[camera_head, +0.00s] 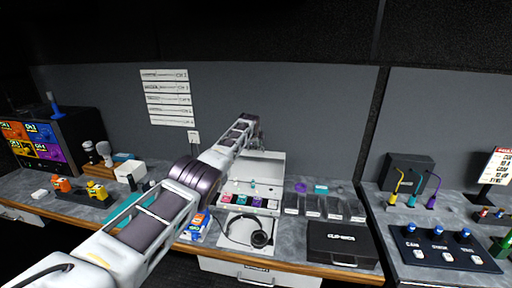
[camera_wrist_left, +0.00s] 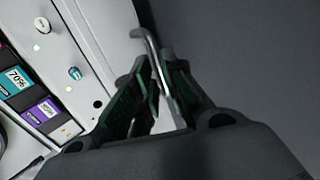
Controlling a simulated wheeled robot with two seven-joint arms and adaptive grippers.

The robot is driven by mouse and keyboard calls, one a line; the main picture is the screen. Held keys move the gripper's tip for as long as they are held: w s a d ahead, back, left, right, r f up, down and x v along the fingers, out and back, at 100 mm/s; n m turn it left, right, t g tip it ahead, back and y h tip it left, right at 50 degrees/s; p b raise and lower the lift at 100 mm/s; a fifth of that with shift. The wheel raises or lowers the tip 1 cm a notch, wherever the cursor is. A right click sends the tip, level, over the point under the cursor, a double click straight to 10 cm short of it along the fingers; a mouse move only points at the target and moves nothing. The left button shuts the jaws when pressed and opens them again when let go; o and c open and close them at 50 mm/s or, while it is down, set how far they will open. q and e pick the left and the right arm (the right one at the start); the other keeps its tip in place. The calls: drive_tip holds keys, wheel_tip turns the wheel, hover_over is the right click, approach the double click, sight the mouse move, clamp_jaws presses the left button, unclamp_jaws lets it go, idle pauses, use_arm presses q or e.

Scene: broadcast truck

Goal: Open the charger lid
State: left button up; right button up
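The white charger (camera_head: 233,192) sits on the counter with coloured battery packs in its front row. Its pale lid (camera_head: 265,163) stands raised at the back, leaving the packs and a small teal knob uncovered. In the left wrist view the charger's white panel (camera_wrist_left: 58,62) shows at the left, with teal and purple packs. My left gripper (camera_head: 256,133) is at the lid's upper edge. In the wrist view its fingers (camera_wrist_left: 162,78) are closed around a bent metal handle (camera_wrist_left: 153,50). The fingers hide part of the handle. My right gripper is not in view.
A black headset (camera_head: 259,238) lies in front of the charger. A black case (camera_head: 342,243) and clear holders (camera_head: 318,207) stand to its right. A grey wall (camera_head: 310,110) rises close behind. An orange-and-yellow rack (camera_head: 85,193) is at the left.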

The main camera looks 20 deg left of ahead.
use_arm(q)
drive_tip(key=shift+o, duration=1.4)
drive_tip(key=shift+s, duration=0.15)
drive_tip(key=shift+f, duration=0.15)
drive_tip(key=shift+s+r, duration=0.3)
drive_tip(key=shift+r, duration=0.15)
drive_tip(key=v, duration=1.1)
drive_tip(key=shift+d, duration=0.1)
